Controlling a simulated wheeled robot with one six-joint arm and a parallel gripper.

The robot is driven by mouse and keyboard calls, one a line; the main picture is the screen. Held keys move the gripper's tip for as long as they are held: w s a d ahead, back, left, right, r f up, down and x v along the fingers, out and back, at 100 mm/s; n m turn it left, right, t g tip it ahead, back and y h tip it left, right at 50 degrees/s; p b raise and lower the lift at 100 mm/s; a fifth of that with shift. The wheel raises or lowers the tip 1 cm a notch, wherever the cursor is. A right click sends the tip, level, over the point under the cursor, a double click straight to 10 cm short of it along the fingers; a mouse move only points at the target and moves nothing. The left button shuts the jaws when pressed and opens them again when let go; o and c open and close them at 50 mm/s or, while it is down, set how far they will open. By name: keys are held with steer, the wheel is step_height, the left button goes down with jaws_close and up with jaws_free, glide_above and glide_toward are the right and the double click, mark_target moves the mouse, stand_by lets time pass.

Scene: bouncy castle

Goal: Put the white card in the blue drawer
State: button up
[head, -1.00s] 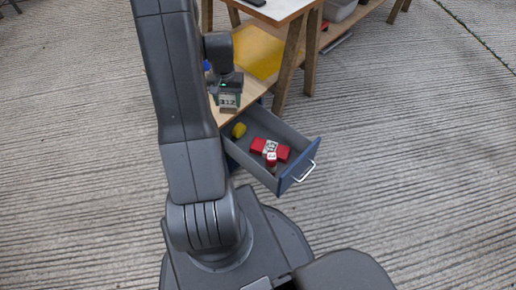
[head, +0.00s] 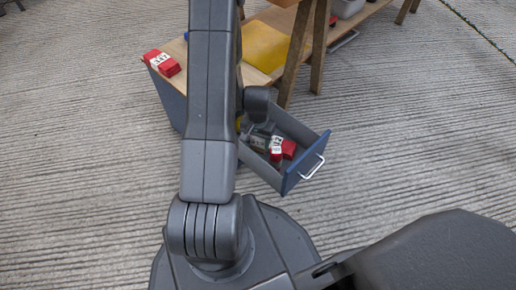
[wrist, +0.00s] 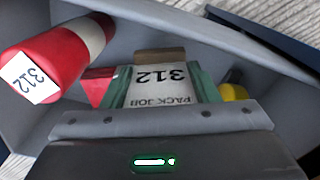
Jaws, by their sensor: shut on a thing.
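The white card (wrist: 158,88) is printed "312" and "PACK JOB". My gripper (wrist: 160,98) is shut on it, with a greenish fingertip on each side in the wrist view. In the head view the card (head: 258,143) shows small and partly hidden by my arm, at the drawer's inner part. The blue drawer (head: 306,164) is pulled open, with a grey inside and a pale handle. My gripper is over or within the open drawer. Whether the card touches the drawer floor is unclear.
In the drawer lie red objects, one with a white "312" label (wrist: 32,78), and a yellow object (wrist: 233,93). Another red labelled block (head: 162,63) lies on the wooden top at left. A yellow sheet (head: 268,46) and wooden trestle legs (head: 298,55) stand behind.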

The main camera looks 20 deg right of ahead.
mark_target(258, 147)
steer(key=shift+f+b, duration=0.65)
steer(key=shift+f, duration=1.2)
steer(key=shift+f, duration=0.1)
steer(key=shift+f, duration=0.15)
steer(key=o, duration=1)
step_height(258, 147, up, 12)
steer(key=p, duration=0.4)
steer(key=shift+r+p, duration=0.25)
steer(key=shift+p, duration=0.15)
